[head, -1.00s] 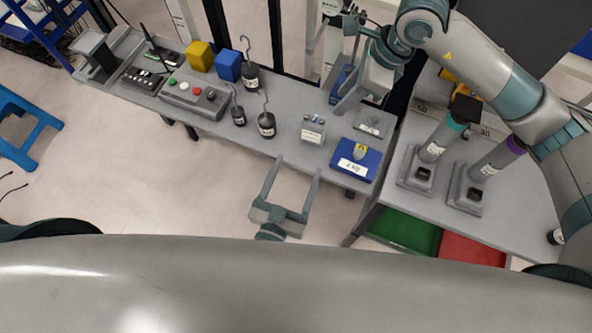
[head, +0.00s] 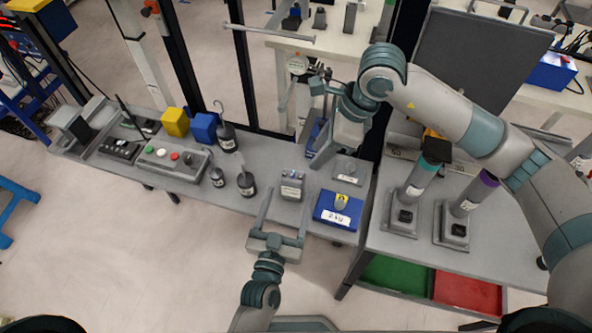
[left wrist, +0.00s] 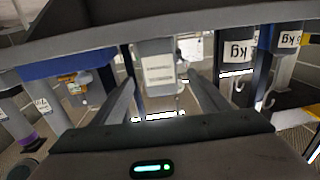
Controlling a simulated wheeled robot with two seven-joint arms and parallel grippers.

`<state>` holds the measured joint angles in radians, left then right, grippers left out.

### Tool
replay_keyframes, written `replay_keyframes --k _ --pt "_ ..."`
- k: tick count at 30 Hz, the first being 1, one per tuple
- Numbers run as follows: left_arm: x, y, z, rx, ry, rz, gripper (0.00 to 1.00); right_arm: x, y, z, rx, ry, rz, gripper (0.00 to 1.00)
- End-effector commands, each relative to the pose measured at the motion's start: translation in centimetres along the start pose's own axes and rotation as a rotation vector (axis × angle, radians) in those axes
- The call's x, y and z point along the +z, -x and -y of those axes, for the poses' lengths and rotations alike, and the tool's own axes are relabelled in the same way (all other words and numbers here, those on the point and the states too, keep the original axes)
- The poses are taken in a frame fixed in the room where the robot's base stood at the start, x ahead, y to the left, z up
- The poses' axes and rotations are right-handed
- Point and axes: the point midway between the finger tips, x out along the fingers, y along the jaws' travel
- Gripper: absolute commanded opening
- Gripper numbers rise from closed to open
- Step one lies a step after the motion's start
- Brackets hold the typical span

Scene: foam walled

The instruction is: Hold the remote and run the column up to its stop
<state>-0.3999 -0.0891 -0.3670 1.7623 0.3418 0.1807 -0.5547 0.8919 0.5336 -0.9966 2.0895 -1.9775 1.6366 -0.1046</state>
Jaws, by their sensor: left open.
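A small grey box (head: 291,187) with a white label and dark tops stands on the bench; I cannot tell for certain that it is the remote. It also shows in the left wrist view (left wrist: 158,68), upside down between the fingers. My left gripper (head: 287,200) is open at the bench's front edge, its fingers pointing at the box, with visible gaps at both sides. My right gripper (head: 315,145) is above the back of the bench, fingers apart, with something blue behind them. The column is not clearly identifiable.
Hooked black weights (head: 246,184), a button panel (head: 168,160), and yellow (head: 175,122) and blue cubes (head: 204,127) are left. A right table (head: 400,245) carries two tilted cylinders. Floor in front is clear.

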Motion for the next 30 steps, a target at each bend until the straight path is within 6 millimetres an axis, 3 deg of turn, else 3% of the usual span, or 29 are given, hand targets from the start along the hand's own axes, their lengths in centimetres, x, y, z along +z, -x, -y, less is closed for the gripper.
replay_keyframes --k 15,21,30 --pt "-0.1 -8.1 0.0 -0.001 0.000 -0.002 0.69 0.0 0.0 0.0 0.000 0.000 0.000 0.31" --pt "0.0 -9.4 0.0 0.000 0.000 0.000 0.69 0.0 0.0 0.0 0.000 0.000 0.000 0.31" --pt "0.0 -9.6 0.0 0.000 0.000 0.000 0.69 0.0 0.0 0.0 0.000 0.000 0.000 0.31"
